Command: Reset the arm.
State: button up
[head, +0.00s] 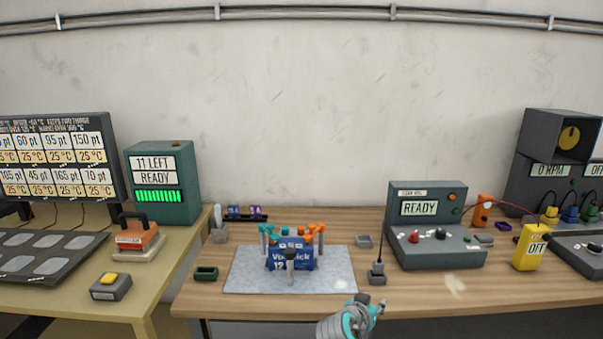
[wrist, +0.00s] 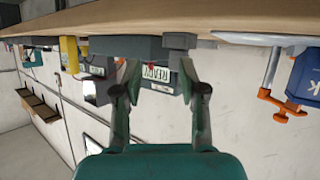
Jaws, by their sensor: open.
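My gripper (head: 372,303) is in the head view at the bottom, in front of the wooden bench's front edge and right of the grey mat (head: 240,277). In the wrist view my gripper (wrist: 158,70) has its two dark fingers spread apart with nothing between them. That view is upside down, with the bench at the top. Behind the fingers it shows the grey console with a READY sign (wrist: 156,75), apart from them. Most of my arm is hidden below the head view.
A blue block (head: 278,262) with teal and orange parts around it stands on the mat. The READY console (head: 440,257) stands right of it, with a small grey device (head: 377,277) between. A yellow OFF device (head: 530,254) is farther right. A tan table (head: 165,270) adjoins at left.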

jog(key=s+f+n+t+y, duration=0.1)
jog(key=s+f+n+y, duration=0.25)
jog(key=s+f, duration=1.1)
jog(key=s+f+n+t+y, duration=0.1)
jog(key=s+f+n+y, duration=0.3)
jog(key=s, duration=1.3)
jog(key=s+r+m, duration=0.1)
jog(key=s+r, duration=0.2)
jog(key=s, duration=1.4)
jog(key=s+r+t, duration=0.2)
jog(key=s+r, duration=1)
jog(key=s, duration=0.1)
jog(key=shift+a+r+m, duration=0.2)
jog(key=shift+a+m, duration=0.1)
jog(key=shift+m, duration=0.05)
